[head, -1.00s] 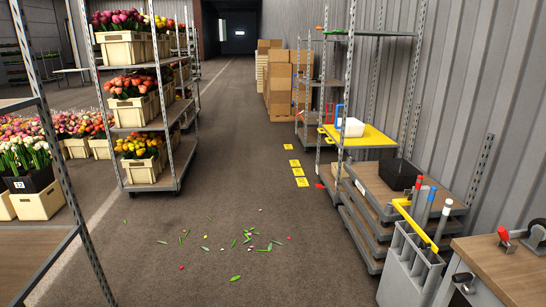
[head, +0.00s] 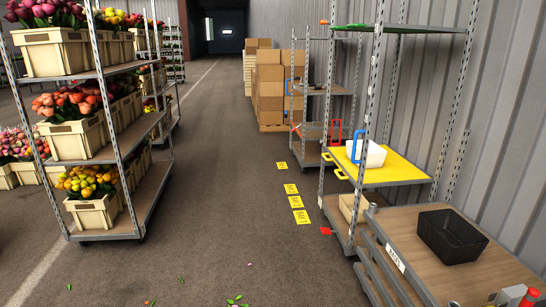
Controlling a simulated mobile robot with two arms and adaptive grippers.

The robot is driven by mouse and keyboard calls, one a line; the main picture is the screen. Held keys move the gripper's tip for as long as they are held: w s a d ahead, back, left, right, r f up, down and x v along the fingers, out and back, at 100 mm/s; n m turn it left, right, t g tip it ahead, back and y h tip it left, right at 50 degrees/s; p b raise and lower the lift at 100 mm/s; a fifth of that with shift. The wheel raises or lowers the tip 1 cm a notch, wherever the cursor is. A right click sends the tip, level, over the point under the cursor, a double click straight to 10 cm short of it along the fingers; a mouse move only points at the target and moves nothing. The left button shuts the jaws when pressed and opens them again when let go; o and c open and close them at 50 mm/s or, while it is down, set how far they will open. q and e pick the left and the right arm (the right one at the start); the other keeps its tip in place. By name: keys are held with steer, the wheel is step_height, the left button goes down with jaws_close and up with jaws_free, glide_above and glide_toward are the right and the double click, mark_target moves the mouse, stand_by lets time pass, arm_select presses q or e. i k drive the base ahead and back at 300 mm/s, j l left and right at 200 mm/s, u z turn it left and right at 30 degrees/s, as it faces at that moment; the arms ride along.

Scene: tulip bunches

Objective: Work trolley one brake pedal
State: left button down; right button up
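A trolley (head: 341,223) with metal posts and a yellow shelf (head: 377,166) stands at the right. A small red pedal-like piece (head: 326,231) sticks out low at its near left corner, just above the floor. I cannot tell whether it is pressed or raised. Another tall trolley (head: 150,196) loaded with tulip crates stands at the left; no pedal is visible on it. I cannot read which trolley is number one. Neither of my grippers is in view.
A stack of low trolley bases (head: 400,225) with a black crate (head: 452,236) on top stands at the near right. Yellow floor markers (head: 296,202) lie beside the aisle. Cardboard boxes (head: 270,85) stand farther back. The middle aisle is clear, with leaf scraps (head: 236,301) near the bottom.

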mark_target(324, 230)
steer(key=i, duration=0.7)
steer(key=i+z, duration=0.15)
steer(key=i, duration=0.55)
steer(key=i+j, duration=0.2)
steer(key=i, duration=0.5)
